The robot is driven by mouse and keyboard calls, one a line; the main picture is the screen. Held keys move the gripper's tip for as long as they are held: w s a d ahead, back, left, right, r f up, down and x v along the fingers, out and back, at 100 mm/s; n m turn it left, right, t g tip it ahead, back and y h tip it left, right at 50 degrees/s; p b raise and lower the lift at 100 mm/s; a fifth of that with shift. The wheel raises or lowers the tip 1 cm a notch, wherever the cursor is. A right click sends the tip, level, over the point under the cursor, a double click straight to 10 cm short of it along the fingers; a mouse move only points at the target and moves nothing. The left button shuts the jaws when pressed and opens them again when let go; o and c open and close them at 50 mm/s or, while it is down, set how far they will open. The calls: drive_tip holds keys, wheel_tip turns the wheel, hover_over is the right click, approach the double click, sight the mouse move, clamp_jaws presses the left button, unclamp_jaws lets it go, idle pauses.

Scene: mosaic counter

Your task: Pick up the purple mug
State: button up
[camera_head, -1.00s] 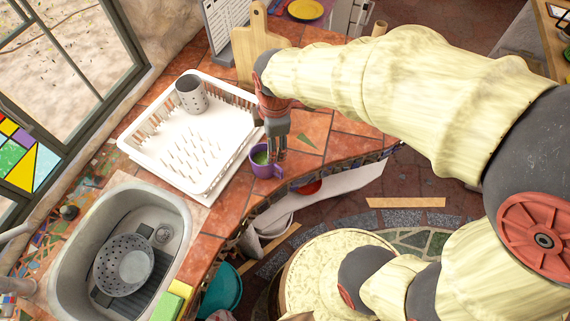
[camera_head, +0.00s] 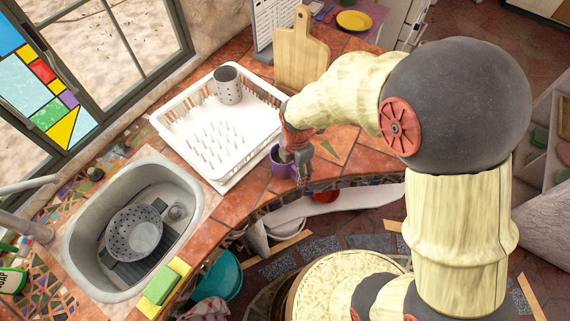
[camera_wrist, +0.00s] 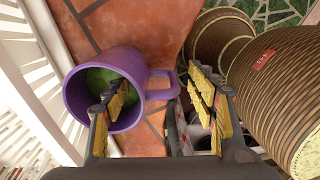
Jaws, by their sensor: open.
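The purple mug (camera_head: 280,169) stands upright on the terracotta-tiled counter, beside the front right of the white dish rack. In the wrist view the mug (camera_wrist: 74,99) is at the left, with green inside and its handle (camera_wrist: 166,84) pointing right. My gripper (camera_head: 299,172) is down at the mug's right side and hides part of it. In the wrist view my gripper (camera_wrist: 160,84) is open, with the handle between its two yellow-padded fingers. The left finger overlaps the mug's mouth; I cannot tell whether it is inside. The right finger is beyond the handle.
The white dish rack (camera_head: 190,112) holds a grey cup (camera_head: 227,86). A wooden cutting board (camera_head: 300,58) stands behind my gripper. The sink (camera_head: 80,236) with a colander is at the left. The counter's curved front edge is close to the mug.

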wheel_tip(320, 180, down, 2)
drive_tip(key=shift+c, duration=0.4)
clamp_jaws()
idle(0.5)
